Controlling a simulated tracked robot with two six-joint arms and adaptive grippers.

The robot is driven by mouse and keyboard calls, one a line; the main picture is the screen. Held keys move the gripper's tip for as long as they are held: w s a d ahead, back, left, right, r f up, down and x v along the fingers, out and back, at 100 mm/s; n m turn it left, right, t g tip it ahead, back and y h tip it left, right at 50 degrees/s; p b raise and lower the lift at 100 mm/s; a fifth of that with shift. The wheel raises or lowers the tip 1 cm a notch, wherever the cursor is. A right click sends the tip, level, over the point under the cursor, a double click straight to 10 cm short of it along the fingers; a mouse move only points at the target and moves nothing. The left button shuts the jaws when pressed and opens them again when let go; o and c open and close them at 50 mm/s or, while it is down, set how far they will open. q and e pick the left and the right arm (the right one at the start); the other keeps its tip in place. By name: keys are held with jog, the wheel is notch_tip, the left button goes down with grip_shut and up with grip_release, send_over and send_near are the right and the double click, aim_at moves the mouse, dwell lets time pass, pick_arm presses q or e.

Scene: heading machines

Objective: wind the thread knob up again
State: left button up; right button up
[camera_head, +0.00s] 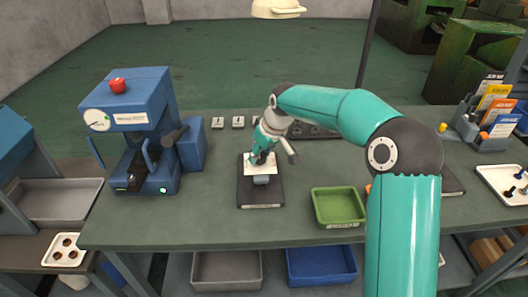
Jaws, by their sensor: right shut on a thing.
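A blue machine (130,125) stands at the left of the bench, with a white round dial on its front. A red knob (118,86) sits on its top; I cannot tell for sure that this is the thread knob. My right gripper (260,158) is well to the right of the machine, low over a dark pad (261,201) at mid-bench. It is shut on what looks like a white card (250,169); the fingers hide part of it. A small grey cylinder (262,180) shows just below the card. My left gripper is not in view.
A green tray (338,222) stands right of the pad. Small white labelled tiles (238,122) lie behind it. A card rack (490,115) and a white tray (488,177) are at the far right. The bench between machine and pad is mostly clear.

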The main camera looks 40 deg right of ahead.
jog(key=shift+s+a+f, duration=0.15)
jog(key=shift+s+f, duration=0.05)
jog(key=shift+f, duration=0.05)
jog(key=o, duration=1.1)
jog(key=shift+r, duration=0.2)
jog(key=v, duration=1.2)
jog(key=shift+w, duration=0.15)
